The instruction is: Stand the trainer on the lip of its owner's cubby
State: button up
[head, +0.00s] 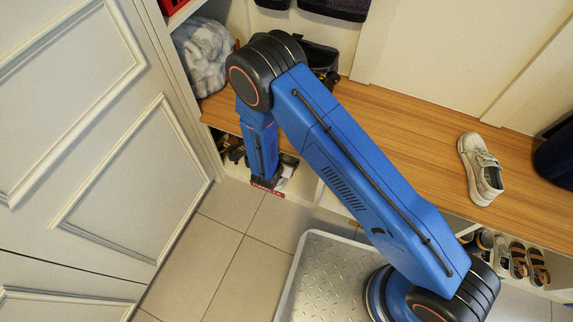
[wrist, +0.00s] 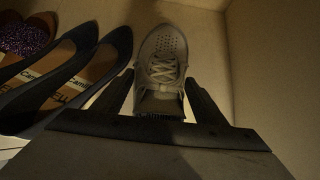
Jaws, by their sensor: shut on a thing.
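A pale grey lace-up trainer (wrist: 165,58) lies between the two dark fingers of my gripper (wrist: 157,88), toe pointing away, in the wrist view. My gripper (head: 272,180) is shut on it. In the head view my gripper points down at the front of a low cubby under the wooden bench, and a pale part of the trainer (head: 286,171) shows beside it. A small red label (head: 266,188) shows at the cubby's front edge; its writing is too small to read. I cannot tell whether the trainer touches the cubby floor.
Black pointed flats (wrist: 85,65) and purple glittery shoes (wrist: 22,38) stand left of the trainer. A wall (wrist: 270,70) rises at right. A similar pale shoe (head: 480,168) lies on the bench (head: 410,135). Sandals (head: 527,262) fill another cubby. A white panelled door (head: 80,130) stands at left.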

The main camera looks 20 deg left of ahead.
jog(key=shift+w+f, duration=0.15)
jog(key=shift+f, duration=1.6)
jog(key=shift+f, duration=0.1)
jog(key=o, duration=1.4)
jog(key=v, duration=1.1)
jog(key=shift+s+r, duration=0.2)
jog(key=shift+r, duration=0.1)
jog(key=shift+s+r, duration=0.15)
jog(key=shift+s, duration=0.1)
